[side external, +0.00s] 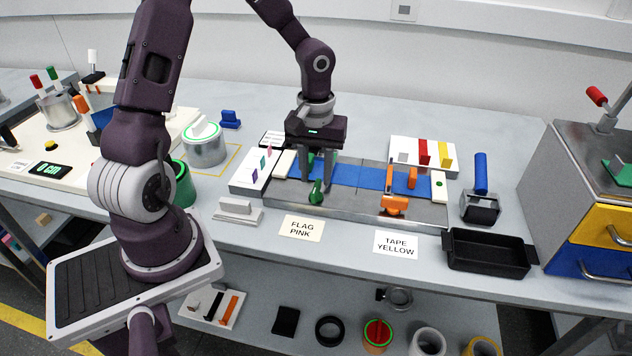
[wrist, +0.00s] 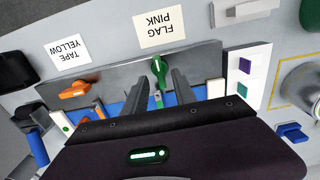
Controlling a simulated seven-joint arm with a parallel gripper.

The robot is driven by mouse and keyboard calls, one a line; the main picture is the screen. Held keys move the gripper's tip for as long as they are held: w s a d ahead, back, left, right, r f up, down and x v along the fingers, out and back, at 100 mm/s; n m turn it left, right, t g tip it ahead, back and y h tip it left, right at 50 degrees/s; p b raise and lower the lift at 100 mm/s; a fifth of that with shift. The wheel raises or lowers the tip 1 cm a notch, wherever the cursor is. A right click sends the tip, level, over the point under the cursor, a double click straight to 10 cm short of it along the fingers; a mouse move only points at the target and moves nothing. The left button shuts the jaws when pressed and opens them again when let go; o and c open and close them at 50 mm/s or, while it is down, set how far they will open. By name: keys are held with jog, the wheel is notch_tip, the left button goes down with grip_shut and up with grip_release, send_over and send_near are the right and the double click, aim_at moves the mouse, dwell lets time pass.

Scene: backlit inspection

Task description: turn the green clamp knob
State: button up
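The green clamp knob (side external: 316,193) is on the front face of the grey fixture (side external: 350,208), left of centre in the side view. It also shows in the wrist view (wrist: 159,67), with its handle pointing roughly along the picture's height. My gripper (side external: 319,178) points down above the fixture.
An orange clamp knob (side external: 394,205) is farther right on the same fixture. A blue strip (side external: 350,174) runs along its top. Cards reading FLAG PINK (side external: 301,228) and TAPE YELLOW (side external: 396,245) lie in front. A black tray (side external: 488,251) stands at right.

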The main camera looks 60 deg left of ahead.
aim_at(316, 185)
jog(key=shift+f, duration=1.6)
grip_shut()
jog(key=shift+m, duration=0.3)
jog(key=m, duration=0.3)
jog(key=shift+m, duration=0.3)
jog(key=m, duration=0.4)
jog(key=shift+r+m, duration=0.1)
jog(key=shift+m, duration=0.2)
jog(key=m, duration=0.4)
jog(key=shift+m, duration=2.5)
